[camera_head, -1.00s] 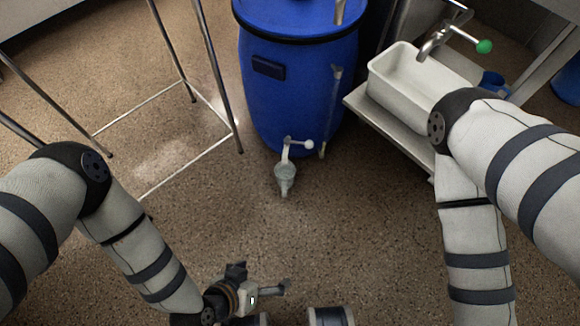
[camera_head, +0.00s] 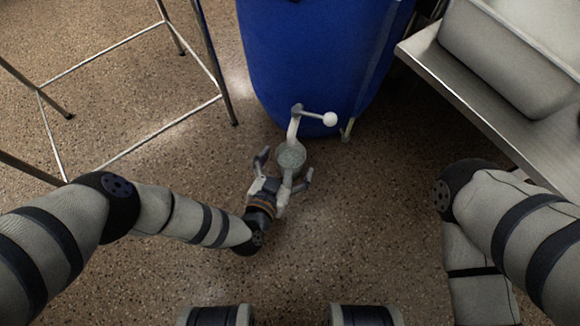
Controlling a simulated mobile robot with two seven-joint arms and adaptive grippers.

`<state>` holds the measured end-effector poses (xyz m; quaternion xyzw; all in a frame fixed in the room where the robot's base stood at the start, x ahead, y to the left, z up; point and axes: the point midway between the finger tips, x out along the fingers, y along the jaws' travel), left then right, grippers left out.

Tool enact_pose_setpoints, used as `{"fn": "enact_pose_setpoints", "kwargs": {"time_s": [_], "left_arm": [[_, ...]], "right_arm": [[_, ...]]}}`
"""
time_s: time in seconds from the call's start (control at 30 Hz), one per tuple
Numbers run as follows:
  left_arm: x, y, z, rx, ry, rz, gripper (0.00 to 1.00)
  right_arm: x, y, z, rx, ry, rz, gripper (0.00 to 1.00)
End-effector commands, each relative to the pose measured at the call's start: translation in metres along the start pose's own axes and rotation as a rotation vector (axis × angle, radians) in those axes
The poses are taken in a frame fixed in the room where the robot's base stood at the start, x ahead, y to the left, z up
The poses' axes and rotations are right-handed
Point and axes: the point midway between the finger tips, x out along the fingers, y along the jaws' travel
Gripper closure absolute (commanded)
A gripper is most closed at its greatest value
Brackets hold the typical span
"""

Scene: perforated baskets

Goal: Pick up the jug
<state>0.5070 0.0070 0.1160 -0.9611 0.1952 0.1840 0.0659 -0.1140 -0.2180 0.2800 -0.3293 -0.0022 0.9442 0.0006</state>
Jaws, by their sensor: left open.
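The jug (camera_head: 291,156) is a small grey-green vessel below the white tap (camera_head: 294,124) at the front of the blue barrel (camera_head: 310,60). I cannot tell whether it hangs from the tap or only lies beneath it in this view. Its handle seems to point down toward my left gripper. My left gripper (camera_head: 284,172) is open, with one finger left of the jug and one right of the handle. Whether the fingers touch it cannot be seen. My right gripper is out of view; only its arm shows at the right.
A metal-legged frame (camera_head: 215,70) stands at the upper left. The speckled floor (camera_head: 370,230) is clear between my arms.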

Motion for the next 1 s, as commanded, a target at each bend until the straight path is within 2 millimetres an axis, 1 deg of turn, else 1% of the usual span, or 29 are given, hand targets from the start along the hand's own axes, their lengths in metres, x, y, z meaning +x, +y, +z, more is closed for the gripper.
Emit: {"fn": "enact_pose_setpoints", "kwargs": {"time_s": [0.03,0.1,0.2,0.4,0.43,0.47,0.5,0.57,0.6,0.67,0.7,0.8,1.0], "left_arm": [[0.012,-0.004,0.003,0.0,0.001,-0.003,0.12],[0.024,-0.004,0.002,0.001,0.0,-0.001,0.12],[0.034,-0.003,0.001,0.0,0.0,-0.001,0.12],[0.035,-0.003,0.0,0.0,-0.002,0.0,0.12],[0.035,-0.003,0.0,0.0,-0.002,0.0,0.15],[0.035,-0.003,0.0,-0.001,-0.002,0.0,0.21],[0.035,-0.003,0.0,-0.001,-0.002,0.0,0.31],[0.035,-0.003,0.0,-0.001,-0.002,0.0,0.44],[0.035,-0.003,0.0,-0.001,-0.002,0.0,0.53],[0.034,-0.003,0.0,-0.001,-0.002,0.0,0.67],[0.034,-0.003,0.0,-0.001,-0.003,0.0,0.76],[0.034,-0.003,0.0,-0.001,-0.003,0.0,0.97],[0.034,-0.003,0.0,-0.001,-0.002,0.0,0.97]], "right_arm": [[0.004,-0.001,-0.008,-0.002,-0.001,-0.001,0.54],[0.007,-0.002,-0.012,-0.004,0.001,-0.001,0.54],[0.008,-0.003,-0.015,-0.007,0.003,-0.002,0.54],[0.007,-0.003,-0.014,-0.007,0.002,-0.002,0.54],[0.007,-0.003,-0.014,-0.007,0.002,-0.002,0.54],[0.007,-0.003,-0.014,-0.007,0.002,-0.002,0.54],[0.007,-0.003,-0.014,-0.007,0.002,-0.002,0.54],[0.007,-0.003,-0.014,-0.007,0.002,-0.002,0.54],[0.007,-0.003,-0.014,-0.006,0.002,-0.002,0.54],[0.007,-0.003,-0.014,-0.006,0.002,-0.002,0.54],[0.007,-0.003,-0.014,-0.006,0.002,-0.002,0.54],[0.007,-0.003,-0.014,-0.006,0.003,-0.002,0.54],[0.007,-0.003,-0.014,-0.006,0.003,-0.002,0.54]]}}
